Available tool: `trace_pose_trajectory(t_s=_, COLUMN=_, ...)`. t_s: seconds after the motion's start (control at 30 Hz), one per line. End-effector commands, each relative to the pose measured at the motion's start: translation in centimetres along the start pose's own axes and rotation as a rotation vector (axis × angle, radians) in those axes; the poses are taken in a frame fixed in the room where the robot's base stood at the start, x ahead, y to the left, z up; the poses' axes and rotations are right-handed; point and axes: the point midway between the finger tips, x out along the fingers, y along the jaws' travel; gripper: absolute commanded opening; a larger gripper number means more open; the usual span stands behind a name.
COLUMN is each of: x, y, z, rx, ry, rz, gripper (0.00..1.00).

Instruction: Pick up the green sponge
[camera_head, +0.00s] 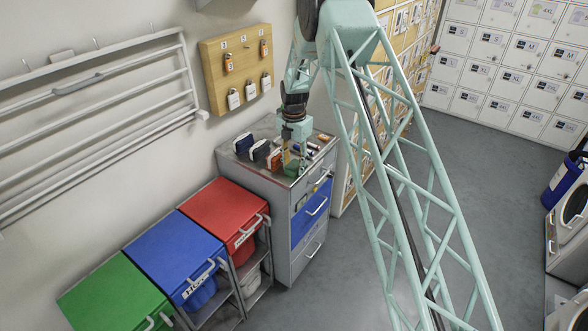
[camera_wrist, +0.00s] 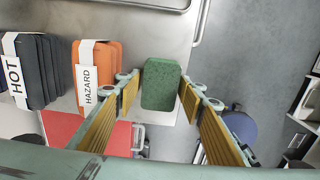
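The green sponge (camera_wrist: 161,85) is a block with rounded edges. In the wrist view it sits between the two yellow-padded fingers of my gripper (camera_wrist: 160,94), with one finger close on each side. I cannot tell whether the pads press on it or stand just off it. In the head view my gripper (camera_head: 293,160) points down at the top of the grey cabinet (camera_head: 265,128).
An orange block with a HAZARD band (camera_wrist: 98,72) stands just left of my gripper, with a dark HOT block (camera_wrist: 36,70) beyond it. Red (camera_head: 225,212), blue (camera_head: 172,255) and green (camera_head: 115,297) lidded bins stand beside the cabinet. A wooden lock board (camera_head: 236,66) hangs behind.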

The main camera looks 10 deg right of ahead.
Motion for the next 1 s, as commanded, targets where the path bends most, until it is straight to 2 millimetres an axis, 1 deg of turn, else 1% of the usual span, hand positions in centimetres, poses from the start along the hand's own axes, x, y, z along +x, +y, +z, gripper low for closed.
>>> trace_pose_trajectory(t_s=0.4, x=-0.02, y=0.0, z=0.0, rx=0.0, ry=0.0, rz=0.0, gripper=0.36)
trace_pose_trajectory(t_s=0.53, x=-0.02, y=-0.01, z=-0.01, rx=0.0, ry=0.0, rz=0.0, gripper=0.26)
trace_pose_trajectory(t_s=1.0, x=-0.12, y=0.01, z=0.0, rx=0.0, ry=0.0, rz=0.0, gripper=0.26)
